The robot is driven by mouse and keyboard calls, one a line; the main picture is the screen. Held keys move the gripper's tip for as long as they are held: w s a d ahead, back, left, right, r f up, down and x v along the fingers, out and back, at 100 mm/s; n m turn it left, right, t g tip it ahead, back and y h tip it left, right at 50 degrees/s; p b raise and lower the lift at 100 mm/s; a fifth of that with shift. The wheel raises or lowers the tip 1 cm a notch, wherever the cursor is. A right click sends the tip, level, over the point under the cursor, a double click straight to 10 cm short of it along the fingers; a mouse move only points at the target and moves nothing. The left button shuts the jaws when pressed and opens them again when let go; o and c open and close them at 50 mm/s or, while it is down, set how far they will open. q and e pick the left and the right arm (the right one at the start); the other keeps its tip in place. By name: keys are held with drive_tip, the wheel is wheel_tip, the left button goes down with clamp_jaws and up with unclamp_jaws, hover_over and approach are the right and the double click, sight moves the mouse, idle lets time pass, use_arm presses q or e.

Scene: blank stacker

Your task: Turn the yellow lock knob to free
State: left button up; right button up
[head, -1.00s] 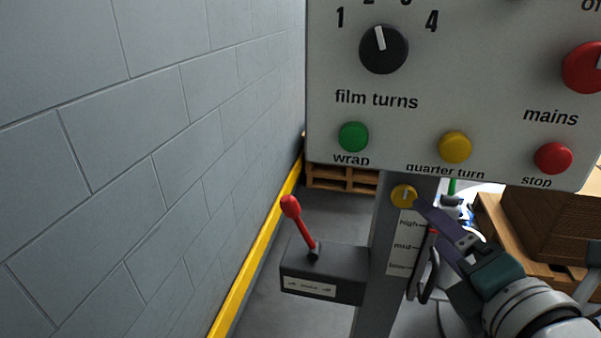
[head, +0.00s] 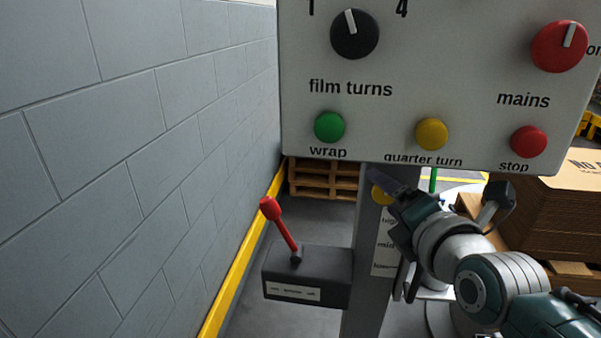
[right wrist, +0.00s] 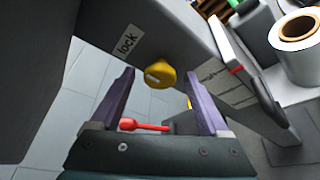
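The yellow lock knob (head: 379,196) is on the grey post just below the control panel, partly covered by my right gripper in the head view. In the right wrist view the yellow knob (right wrist: 162,75) has a white mark on its face, and a "lock" label (right wrist: 126,45) is on the post beside it. My right gripper (head: 384,184) is open at the knob. Its two purple fingers stand apart on either side of the knob in the wrist view, with gaps showing; I cannot tell any contact. My left gripper is not in view.
The control panel (head: 450,75) with buttons and dials hangs just above the gripper. A red-handled lever (head: 278,225) rises from a dark box (head: 308,275) left of the post. A height scale (head: 384,243) runs below the knob. A block wall stands left; cartons (head: 550,200) stand right.

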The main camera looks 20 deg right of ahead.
clamp_jaws()
idle(0.4)
drive_tip(key=m+b, duration=0.1)
drive_tip(key=m+t+y+b, duration=0.1)
drive_tip(key=m, duration=0.1)
drive_tip(key=shift+f+t, duration=0.3)
drive_tip(key=m+t+b, duration=0.1)
drive_tip(key=m+b, duration=0.1)
drive_tip(key=m+t+b, duration=0.1)
drive_tip(key=m+b, duration=0.1)
drive_tip(key=m, duration=0.1)
drive_tip(key=shift+f+h, duration=0.15)
drive_tip(key=shift+h, duration=0.25)
drive_tip(key=m+h+b, duration=0.1)
drive_tip(key=m+b, duration=0.1)
drive_tip(key=m, duration=0.1)
drive_tip(key=m+t+h+b, duration=0.1)
drive_tip(key=m+b, duration=0.1)
drive_tip(key=m, duration=0.2)
drive_tip(key=shift+a+t, duration=0.1)
drive_tip(key=shift+t, duration=0.2)
drive_tip(key=shift+m+h+b, duration=0.55)
drive_tip(key=shift+m+h, duration=0.05)
drive_tip(key=shift+m, duration=1)
